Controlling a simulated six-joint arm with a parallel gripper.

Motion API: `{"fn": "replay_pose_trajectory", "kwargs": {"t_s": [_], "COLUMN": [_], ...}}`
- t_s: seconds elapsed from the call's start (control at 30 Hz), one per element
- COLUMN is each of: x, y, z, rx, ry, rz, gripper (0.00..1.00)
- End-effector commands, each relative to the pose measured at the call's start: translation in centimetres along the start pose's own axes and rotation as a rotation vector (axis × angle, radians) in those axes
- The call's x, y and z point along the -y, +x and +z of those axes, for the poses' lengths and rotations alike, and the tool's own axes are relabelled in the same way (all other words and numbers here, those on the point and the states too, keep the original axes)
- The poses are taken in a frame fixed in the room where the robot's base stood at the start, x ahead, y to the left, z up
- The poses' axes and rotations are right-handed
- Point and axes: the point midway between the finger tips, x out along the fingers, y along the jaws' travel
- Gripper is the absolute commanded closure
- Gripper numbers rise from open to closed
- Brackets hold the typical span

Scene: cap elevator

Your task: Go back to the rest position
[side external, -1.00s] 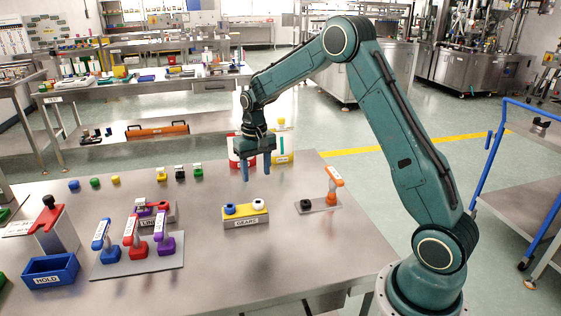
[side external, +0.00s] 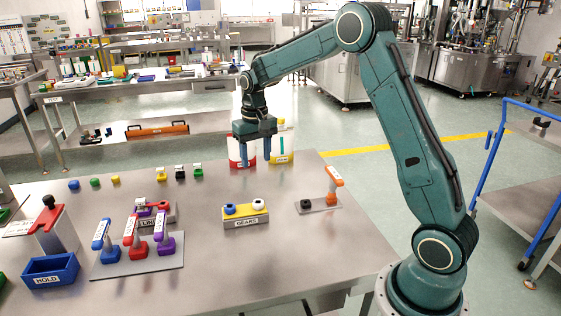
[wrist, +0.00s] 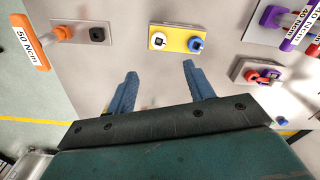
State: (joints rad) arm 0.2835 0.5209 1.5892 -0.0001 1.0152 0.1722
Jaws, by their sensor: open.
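My gripper (side external: 256,160) hangs above the far part of the metal table, its two blue fingers spread apart and pointing down. Nothing is between the fingers. In the wrist view my gripper (wrist: 157,85) also shows open and empty, with bare table beyond the fingertips. In the side view a red-and-white container and a yellow-and-white container stand behind the fingers and are partly hidden by them.
A yellow GEARS block (side external: 246,214) holds a blue and a white piece. An orange-handled tool (side external: 334,182) stands on a plate at right. Blue, red and purple tools share a grey plate (side external: 140,267). A blue HOLD bin (side external: 50,269) sits at front left.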

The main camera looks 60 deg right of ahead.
Motion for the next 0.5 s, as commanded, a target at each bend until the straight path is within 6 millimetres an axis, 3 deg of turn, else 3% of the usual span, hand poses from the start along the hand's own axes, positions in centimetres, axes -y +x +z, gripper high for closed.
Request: {"fn": "replay_pose_trajectory", "kwargs": {"t_s": [0.27, 0.5], "x": [1.1, 1.9], "y": [-4.7, -8.7], "z": [3.7, 8.4], "rx": [-0.065, -0.132], "ry": [-0.061, -0.127], "rz": [-0.012, -0.027], "gripper": [0.47, 0.47]}}
